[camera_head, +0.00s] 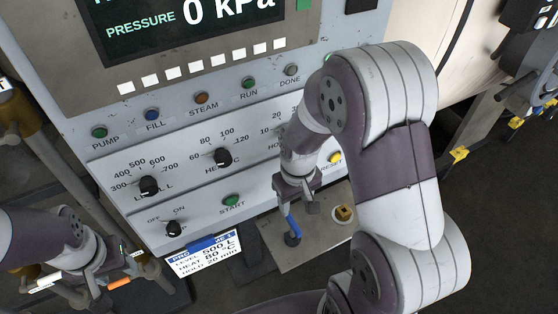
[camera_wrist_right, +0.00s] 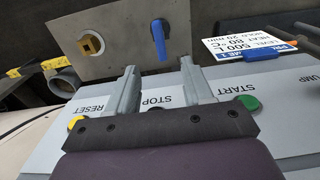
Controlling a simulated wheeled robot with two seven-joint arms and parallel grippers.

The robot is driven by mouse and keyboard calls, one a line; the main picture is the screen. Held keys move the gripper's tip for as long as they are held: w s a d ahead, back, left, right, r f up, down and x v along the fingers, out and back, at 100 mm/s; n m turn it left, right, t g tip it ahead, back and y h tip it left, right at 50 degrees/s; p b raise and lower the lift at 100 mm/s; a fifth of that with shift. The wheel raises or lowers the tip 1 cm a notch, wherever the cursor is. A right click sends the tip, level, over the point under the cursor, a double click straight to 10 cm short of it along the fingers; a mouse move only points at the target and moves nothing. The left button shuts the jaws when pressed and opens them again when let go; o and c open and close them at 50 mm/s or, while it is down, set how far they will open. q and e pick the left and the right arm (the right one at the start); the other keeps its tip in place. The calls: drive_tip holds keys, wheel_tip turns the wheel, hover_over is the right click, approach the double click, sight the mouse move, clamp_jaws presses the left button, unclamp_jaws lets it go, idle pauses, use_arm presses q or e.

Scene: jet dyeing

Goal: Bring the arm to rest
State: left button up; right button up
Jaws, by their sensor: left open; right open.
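My right gripper (camera_head: 301,210) is in front of the lower right of the control panel (camera_head: 135,215), with its arm folded in front of the panel. In the right wrist view its two fingers (camera_wrist_right: 160,72) are apart with nothing between them. Beyond them are the green START button (camera_wrist_right: 248,102), the yellow RESET button (camera_wrist_right: 76,122) and the STOP label. The fingers appear clear of a blue lever (camera_wrist_right: 160,40). My left gripper (camera_head: 118,270) is low at the left in the head view, beside pipes, with no object clearly held.
The panel has a level knob (camera_head: 149,186), a heat knob (camera_head: 222,158) and an off/on switch (camera_head: 173,228). The screen (camera_head: 185,22) reads pressure 0 kPa. A metal plate (camera_head: 315,248) carries the blue lever and a brass fitting (camera_head: 343,213). A recipe card (camera_head: 205,252) hangs below.

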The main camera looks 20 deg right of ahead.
drive_tip(key=s+a+r+t, duration=0.1)
drive_tip(key=s+a+r, duration=0.1)
drive_tip(key=s+r, duration=0.2)
drive_tip(key=shift+s+a+r+m, duration=0.15)
drive_tip(key=shift+s+r+m, duration=0.2)
drive_tip(key=shift+r, duration=0.25)
idle(0.5)
